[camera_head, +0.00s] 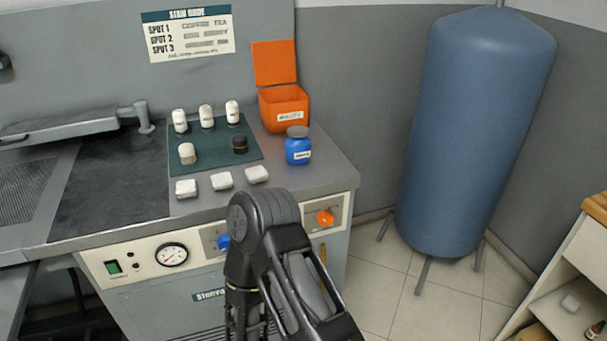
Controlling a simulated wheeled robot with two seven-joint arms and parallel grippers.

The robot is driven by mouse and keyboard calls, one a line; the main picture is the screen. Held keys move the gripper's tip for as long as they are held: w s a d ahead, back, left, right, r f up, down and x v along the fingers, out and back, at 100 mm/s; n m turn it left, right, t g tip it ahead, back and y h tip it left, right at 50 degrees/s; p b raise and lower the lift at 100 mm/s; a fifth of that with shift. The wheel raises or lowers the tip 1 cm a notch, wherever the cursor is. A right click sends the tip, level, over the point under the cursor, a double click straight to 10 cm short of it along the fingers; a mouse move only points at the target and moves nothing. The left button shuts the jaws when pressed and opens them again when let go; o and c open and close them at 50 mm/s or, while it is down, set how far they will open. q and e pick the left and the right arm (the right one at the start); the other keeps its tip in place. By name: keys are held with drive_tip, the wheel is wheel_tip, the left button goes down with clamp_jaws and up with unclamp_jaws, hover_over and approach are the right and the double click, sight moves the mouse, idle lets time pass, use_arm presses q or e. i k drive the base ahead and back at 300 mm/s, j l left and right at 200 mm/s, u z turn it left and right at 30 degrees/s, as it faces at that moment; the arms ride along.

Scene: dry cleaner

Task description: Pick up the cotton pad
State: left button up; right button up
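Three small white pads lie in a row along the front edge of the grey counter: a left pad (186,188), a middle pad (222,181) and a right pad (257,174). They look like cotton pads, and I cannot tell them apart by kind. I see no gripper fingertips clearly.
A blue jar (298,150) and an open orange bin (284,111) stand at right. A blue tank (475,130) stands beyond. Floor between tank and shelf unit (575,255) is clear.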

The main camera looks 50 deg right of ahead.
sight(255, 175)
drive_tip(key=z, duration=1.3)
